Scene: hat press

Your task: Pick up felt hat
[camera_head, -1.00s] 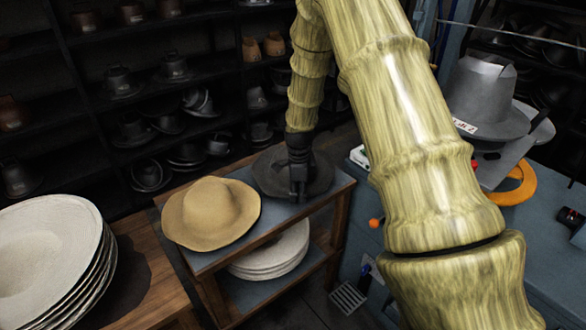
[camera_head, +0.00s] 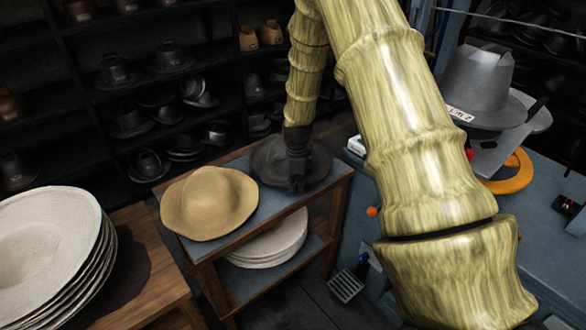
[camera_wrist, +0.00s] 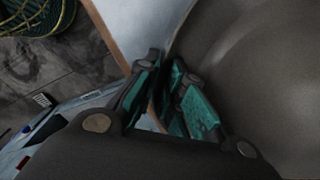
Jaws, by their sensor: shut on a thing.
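A dark grey felt hat (camera_head: 265,165) is at the right end of the small two-tier table, with my gripper (camera_head: 297,186) at its near side and partly covering it. In the wrist view the hat (camera_wrist: 265,75) fills the right side, large and smooth. There my gripper (camera_wrist: 168,66) is shut on the edge of its brim. I cannot tell whether the hat touches the table. A tan felt hat (camera_head: 210,203) lies beside it on the left of the tabletop.
The wooden table (camera_head: 340,182) has white hat blanks (camera_head: 268,248) on its lower shelf. A stack of white blanks (camera_head: 45,245) stands at left. A grey hat (camera_head: 480,85) sits at the blue press (camera_head: 540,190) on the right. Dark shelves with hats line the back.

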